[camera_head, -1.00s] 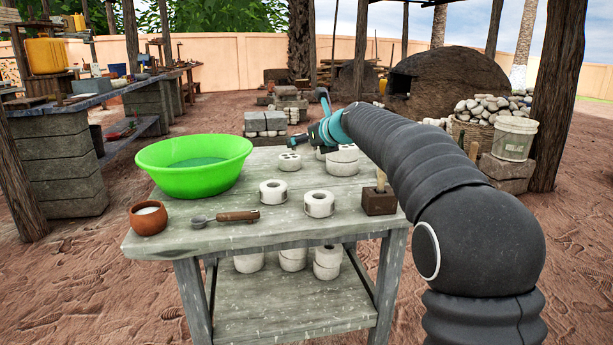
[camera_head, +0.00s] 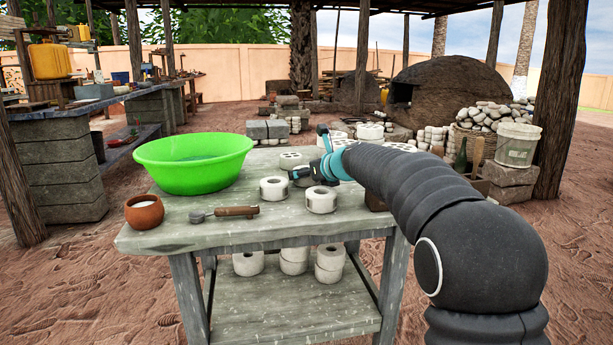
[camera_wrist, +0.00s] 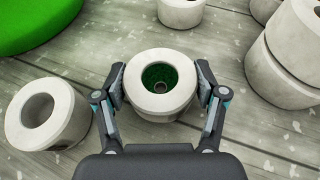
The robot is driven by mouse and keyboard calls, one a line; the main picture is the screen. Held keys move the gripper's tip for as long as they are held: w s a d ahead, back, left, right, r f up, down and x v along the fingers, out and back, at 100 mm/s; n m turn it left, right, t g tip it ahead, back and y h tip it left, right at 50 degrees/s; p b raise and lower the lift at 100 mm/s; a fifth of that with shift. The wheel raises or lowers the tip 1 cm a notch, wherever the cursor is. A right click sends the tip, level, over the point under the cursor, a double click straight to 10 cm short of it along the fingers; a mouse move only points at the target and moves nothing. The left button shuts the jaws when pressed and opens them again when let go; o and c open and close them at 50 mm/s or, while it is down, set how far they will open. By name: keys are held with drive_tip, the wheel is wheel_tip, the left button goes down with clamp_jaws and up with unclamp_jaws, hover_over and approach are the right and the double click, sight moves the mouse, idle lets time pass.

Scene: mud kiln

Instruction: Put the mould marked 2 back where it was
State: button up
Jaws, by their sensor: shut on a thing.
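A white round mould with a hole in its middle (camera_head: 321,201) stands at the front right of the grey table. No number can be read on any mould.
A green basin (camera_head: 190,180) stands at the back left of the table (camera_head: 240,235). A clay cup (camera_head: 144,214) and a wooden-handled tool (camera_head: 238,211) lie along the front. More white moulds stand behind, including a stack at right in the wrist view (camera_wrist: 278,80).

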drive_tip(key=o, duration=1.3)
drive_tip(key=shift+o, duration=0.2)
drive_tip(key=shift+r, duration=0.15)
drive_tip(key=v, duration=1.2)
